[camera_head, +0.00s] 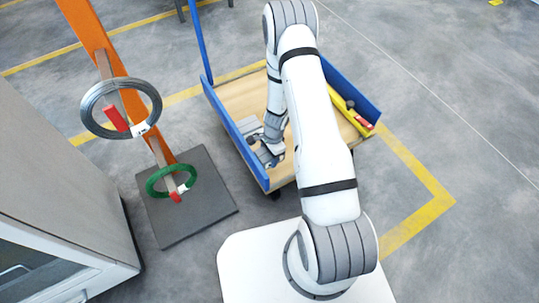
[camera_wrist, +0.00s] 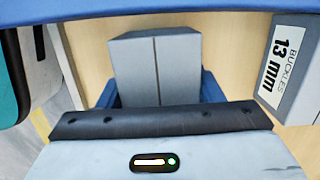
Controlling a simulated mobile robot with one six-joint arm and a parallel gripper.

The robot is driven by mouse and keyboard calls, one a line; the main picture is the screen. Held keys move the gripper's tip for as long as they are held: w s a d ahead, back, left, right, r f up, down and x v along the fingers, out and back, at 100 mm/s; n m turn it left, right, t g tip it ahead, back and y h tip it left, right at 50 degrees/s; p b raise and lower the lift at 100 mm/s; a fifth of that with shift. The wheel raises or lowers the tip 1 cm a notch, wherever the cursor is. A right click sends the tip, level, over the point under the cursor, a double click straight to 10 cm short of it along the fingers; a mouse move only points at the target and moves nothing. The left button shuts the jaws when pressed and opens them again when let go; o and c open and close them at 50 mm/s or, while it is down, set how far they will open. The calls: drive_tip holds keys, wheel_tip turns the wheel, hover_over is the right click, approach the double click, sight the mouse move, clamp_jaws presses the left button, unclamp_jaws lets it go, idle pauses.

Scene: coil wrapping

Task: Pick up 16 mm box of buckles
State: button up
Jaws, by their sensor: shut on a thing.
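A plain grey box (camera_wrist: 156,62) with a seam down its middle is in the centre of the wrist view. My gripper (camera_wrist: 158,96) is shut on it, with blue parts showing at both sides of the box. No label shows on this box, so its size cannot be read. In the head view my gripper (camera_head: 272,149) is low inside the cart, near its left wall. The held box cannot be clearly told apart there.
A grey box labelled "BUCKLES 13 mm" (camera_wrist: 286,70) is to the right in the wrist view. The cart (camera_head: 238,100) has a wooden floor and blue walls. A yellow tool (camera_head: 348,108) lies along its right side. A stand with coils (camera_head: 121,108) is to the left.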

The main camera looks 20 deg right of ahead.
drive_tip(key=c, duration=0.4)
drive_tip(key=shift+r, duration=0.1)
